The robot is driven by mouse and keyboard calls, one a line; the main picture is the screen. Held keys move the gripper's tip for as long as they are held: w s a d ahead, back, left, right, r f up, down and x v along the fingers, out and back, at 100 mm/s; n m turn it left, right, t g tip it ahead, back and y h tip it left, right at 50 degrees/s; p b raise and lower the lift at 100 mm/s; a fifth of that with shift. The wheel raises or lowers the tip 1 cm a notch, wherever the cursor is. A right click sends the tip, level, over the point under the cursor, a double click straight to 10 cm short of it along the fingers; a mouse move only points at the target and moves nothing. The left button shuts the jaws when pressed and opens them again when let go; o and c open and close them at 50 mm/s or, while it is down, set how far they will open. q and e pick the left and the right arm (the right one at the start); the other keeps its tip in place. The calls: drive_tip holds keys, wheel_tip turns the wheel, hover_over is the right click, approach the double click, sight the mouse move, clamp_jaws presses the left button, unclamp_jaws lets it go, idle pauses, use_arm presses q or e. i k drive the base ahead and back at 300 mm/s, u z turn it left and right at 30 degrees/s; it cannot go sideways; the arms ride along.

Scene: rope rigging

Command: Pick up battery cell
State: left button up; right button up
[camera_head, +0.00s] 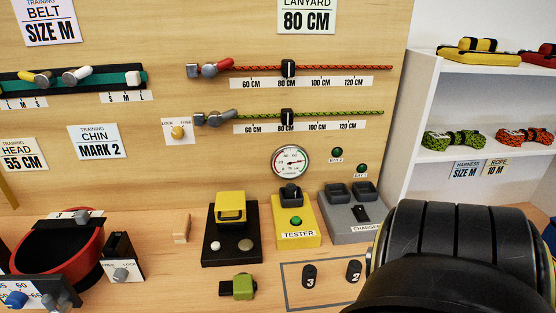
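Two small dark battery cells stand inside a grey outlined area on the bench, one marked 3 (309,276) and one marked 2 (354,271). My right arm covers the right part of that area, so any further cells there are hidden. A yellow tester (297,217) with a green button stands behind the cells. A grey charger (352,218) with two dark bays stands to its right, partly covered by my arm. Only a large black link of my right arm shows at the lower right. Neither gripper is in view.
A black stand (231,246) holds a yellow unit (231,206). A green-yellow device (240,286) lies in front of it. A red helmet (60,250) is at left. A panel with sliders and a gauge (291,161) rises behind. A white shelf (480,70) with rope bundles is at right.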

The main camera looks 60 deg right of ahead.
sight(291, 189)
drive_tip(key=k, duration=0.8)
drive_tip(key=z, duration=1.25)
drive_tip(key=i, duration=0.4)
drive_tip(key=u, duration=0.05)
